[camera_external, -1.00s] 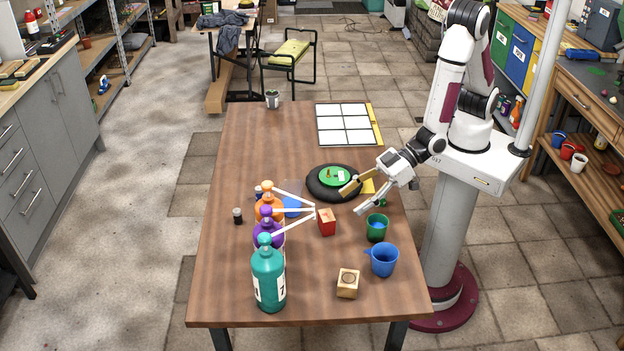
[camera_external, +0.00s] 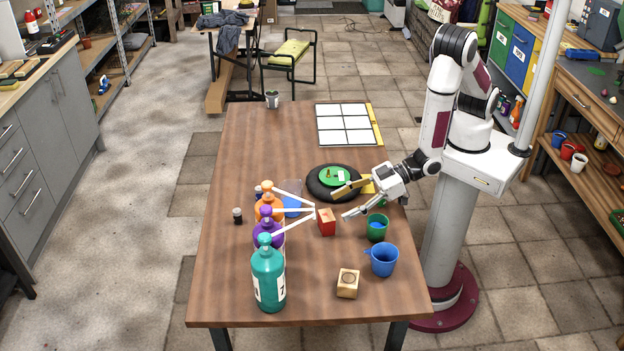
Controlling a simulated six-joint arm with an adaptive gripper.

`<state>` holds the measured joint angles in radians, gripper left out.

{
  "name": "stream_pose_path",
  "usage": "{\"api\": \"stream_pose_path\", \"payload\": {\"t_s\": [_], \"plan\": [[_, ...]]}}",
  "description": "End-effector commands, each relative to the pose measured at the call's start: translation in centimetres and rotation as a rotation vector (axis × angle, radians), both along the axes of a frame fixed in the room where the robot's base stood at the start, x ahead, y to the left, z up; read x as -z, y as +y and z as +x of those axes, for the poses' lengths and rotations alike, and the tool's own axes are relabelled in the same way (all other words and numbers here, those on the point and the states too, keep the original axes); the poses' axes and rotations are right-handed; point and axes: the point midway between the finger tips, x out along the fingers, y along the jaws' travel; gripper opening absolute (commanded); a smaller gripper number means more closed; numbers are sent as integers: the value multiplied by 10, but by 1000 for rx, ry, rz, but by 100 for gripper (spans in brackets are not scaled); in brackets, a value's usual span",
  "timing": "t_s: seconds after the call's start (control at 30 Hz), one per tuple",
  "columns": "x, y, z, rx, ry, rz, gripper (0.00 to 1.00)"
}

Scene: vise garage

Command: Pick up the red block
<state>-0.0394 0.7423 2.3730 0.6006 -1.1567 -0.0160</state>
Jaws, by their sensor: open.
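The red block (camera_external: 326,222) stands on the wooden table, just right of the white spout tips of the pump bottles. My gripper (camera_external: 339,204) is open and empty, up and to the right of the block. Its two fingers point left. The lower fingertip ends close to the block's upper right in the picture, and the upper finger passes in front of the black round object. No contact with the block shows. The exact height of the fingers above the table is hard to tell.
Teal (camera_external: 268,279), purple (camera_external: 266,232) and orange (camera_external: 268,207) bottles stand left of the block, spouts reaching toward it. A green cup (camera_external: 377,228) and blue mug (camera_external: 384,259) stand right. A black round object (camera_external: 320,190) lies behind. A wooden cube (camera_external: 347,284) sits in front.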

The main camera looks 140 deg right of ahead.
Motion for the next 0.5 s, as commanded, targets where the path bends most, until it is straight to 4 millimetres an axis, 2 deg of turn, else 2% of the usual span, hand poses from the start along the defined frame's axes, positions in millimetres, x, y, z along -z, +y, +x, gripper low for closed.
{"api": "stream_pose_path", "payload": {"t_s": [0.3,0.5], "plan": [[8,-10,17,1,0,0,58],[9,-11,19,0,0,0,58]]}}
